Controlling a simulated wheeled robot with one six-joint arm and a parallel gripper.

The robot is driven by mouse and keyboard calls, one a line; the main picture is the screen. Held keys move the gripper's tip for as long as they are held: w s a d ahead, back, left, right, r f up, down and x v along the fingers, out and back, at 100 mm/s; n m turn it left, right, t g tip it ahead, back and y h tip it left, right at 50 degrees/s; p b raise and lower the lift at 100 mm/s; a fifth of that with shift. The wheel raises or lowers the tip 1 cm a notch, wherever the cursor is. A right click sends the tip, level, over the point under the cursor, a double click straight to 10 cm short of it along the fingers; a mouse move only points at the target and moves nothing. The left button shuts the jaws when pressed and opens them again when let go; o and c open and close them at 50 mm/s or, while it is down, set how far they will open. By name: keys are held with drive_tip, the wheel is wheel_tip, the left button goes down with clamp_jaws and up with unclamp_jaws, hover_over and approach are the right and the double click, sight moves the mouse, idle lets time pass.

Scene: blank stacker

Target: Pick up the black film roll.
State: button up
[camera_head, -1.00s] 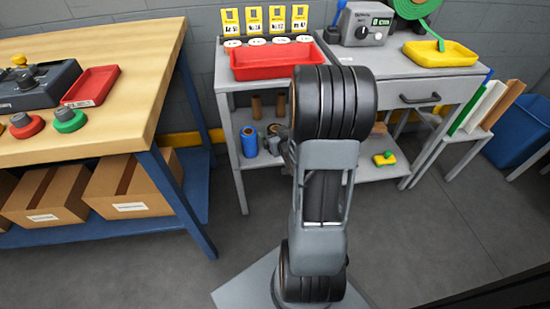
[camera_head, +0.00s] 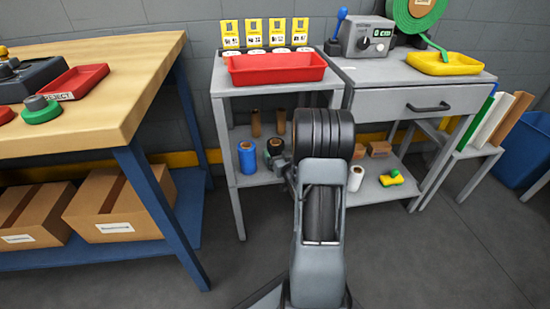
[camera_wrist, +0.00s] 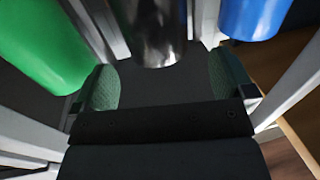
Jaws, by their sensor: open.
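The black film roll (camera_head: 273,146) stands on the lower shelf of the grey stand, beside a blue roll (camera_head: 247,158). My gripper (camera_wrist: 163,86) is open and empty in the wrist view, with its green-padded fingertips apart. The shiny black roll (camera_wrist: 151,30) is ahead of the gap between them, and they are not around it. The blue roll (camera_wrist: 254,16) is at the right and a green roll (camera_wrist: 42,45) is close by the left finger. In the head view my arm hides part of the shelf, and the gripper's fingers cannot be made out.
Brown rolls (camera_head: 255,123) stand behind on the shelf. A white roll (camera_head: 356,178) and a yellow-green sponge-like item (camera_head: 391,178) are to the right. A red tray (camera_head: 276,69) sits on the top above. The wooden workbench (camera_head: 120,80) stands at left. The floor in front is clear.

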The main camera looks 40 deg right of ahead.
sight(277, 146)
drive_tip(key=shift+b+x, duration=1.15)
drive_tip(key=shift+x, duration=1.65)
drive_tip(key=shift+r, duration=0.15)
drive_tip(key=c, duration=1.6)
